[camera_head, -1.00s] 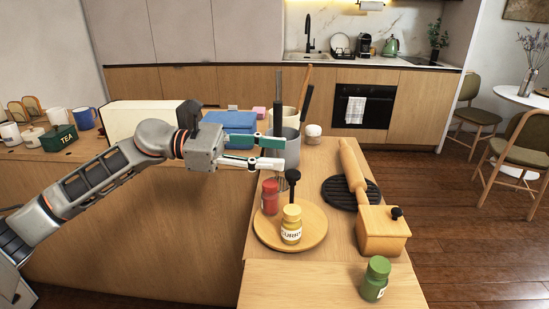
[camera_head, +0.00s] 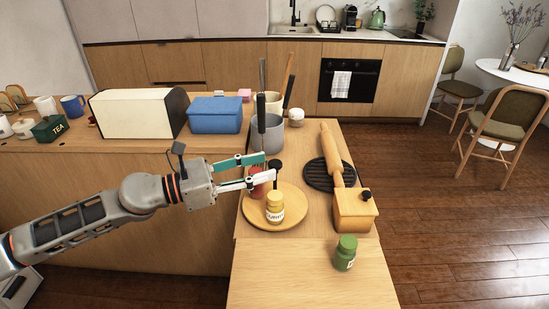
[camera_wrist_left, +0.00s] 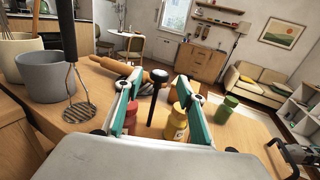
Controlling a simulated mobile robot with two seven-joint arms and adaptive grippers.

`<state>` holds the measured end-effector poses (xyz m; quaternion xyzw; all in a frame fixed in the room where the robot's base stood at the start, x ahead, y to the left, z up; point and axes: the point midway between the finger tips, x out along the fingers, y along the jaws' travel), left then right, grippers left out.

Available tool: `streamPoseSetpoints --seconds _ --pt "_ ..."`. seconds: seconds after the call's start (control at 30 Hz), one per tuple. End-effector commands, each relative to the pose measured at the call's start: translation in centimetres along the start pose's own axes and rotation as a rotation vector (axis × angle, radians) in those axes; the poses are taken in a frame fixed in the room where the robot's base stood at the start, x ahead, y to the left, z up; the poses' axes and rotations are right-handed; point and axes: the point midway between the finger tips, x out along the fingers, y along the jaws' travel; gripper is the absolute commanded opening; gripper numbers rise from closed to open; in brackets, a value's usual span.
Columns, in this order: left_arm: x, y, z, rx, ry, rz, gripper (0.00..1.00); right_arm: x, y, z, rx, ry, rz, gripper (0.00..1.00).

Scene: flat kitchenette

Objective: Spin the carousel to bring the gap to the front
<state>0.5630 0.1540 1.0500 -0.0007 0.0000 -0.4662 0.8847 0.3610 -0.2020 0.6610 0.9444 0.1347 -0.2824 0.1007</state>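The carousel (camera_head: 295,205) is a round wooden turntable on the counter, with a black-knobbed post (camera_head: 276,164) at its middle. A yellow-lidded curry jar (camera_head: 275,211) stands at its front, and a red jar (camera_head: 257,190) at its left is partly hidden by my fingers. A green jar (camera_head: 345,254) stands off the carousel, on the nearer counter. My left gripper (camera_head: 268,168) is open, its fingers above the red jar and pointing toward the knob. In the left wrist view the knob (camera_wrist_left: 158,76) shows between the spread fingers (camera_wrist_left: 160,108); contact cannot be told.
A rolling pin (camera_head: 331,152), a black trivet (camera_head: 318,177) and a wooden box (camera_head: 355,212) stand to the right. A blue box (camera_head: 214,120) and a bread box (camera_head: 135,115) stand at the back left. The front counter is mostly clear.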

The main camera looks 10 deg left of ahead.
Motion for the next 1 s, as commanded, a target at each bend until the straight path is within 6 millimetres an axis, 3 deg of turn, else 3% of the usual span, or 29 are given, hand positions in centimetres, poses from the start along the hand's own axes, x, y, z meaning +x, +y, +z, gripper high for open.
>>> streamPoseSetpoints --seconds 0.3,0.67,0.83,1.0 --pt "3.9 0.0 0.3 0.001 -0.001 0.000 0.39 -1.0 0.3 -1.9 -0.001 0.007 0.002 1.00" --pt "4.4 0.0 0.0 0.001 0.001 0.000 0.39 -1.0 0.3 -1.9 0.000 0.008 0.001 1.00" --pt "4.4 0.0 0.0 0.001 0.001 0.000 0.00 -1.0 0.3 -1.9 0.000 0.008 0.001 1.00" --pt "4.3 0.0 0.0 0.001 0.001 -0.001 0.00 -1.0 0.3 -1.9 0.000 0.008 0.001 1.00"
